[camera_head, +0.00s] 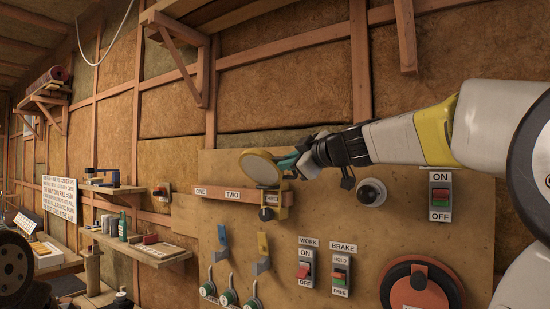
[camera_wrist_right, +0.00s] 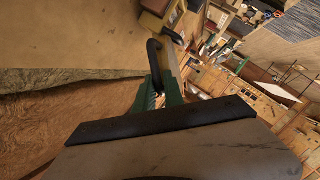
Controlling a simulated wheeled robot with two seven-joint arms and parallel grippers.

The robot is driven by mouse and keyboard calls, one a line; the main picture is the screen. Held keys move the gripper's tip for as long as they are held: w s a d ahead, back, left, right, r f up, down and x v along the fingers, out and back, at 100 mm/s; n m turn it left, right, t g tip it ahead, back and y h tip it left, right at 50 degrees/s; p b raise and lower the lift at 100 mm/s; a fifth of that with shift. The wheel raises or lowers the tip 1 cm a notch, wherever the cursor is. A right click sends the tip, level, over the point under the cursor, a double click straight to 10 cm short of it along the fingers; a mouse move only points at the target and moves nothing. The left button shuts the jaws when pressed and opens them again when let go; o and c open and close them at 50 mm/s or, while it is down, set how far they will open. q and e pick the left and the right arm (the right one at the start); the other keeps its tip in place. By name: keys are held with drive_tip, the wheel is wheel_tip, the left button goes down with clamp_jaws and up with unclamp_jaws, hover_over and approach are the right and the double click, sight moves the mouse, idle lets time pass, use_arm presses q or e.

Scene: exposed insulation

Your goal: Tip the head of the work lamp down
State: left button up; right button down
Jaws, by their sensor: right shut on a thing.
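The work lamp's round head (camera_head: 260,167) has a pale cream face and a yellow rim. It sits at the top of a yellow bracket with a black knob (camera_head: 267,213), on the wooden rail of the panel. Its face is turned toward the left and toward me. My right gripper (camera_head: 288,163) reaches in from the right, directly behind the head, and is shut on the lamp. In the right wrist view, the green fingers (camera_wrist_right: 162,93) are close together at a curved black part (camera_wrist_right: 155,62). The exact grip is partly hidden. My left gripper is not in view.
A wooden shelf (camera_head: 140,248) is at left.

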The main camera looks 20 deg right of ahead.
drive_tip(key=shift+s+a+f+n+t, duration=0.25)
drive_tip(key=shift+f+n+t, duration=0.15)
drive_tip(key=shift+n, duration=0.1)
idle(0.3)
drive_tip(key=c, duration=1.5)
unclamp_jaws()
drive_tip(key=v, duration=0.7)
drive_tip(key=shift+s, duration=0.35)
drive_tip(key=shift+d, duration=0.1)
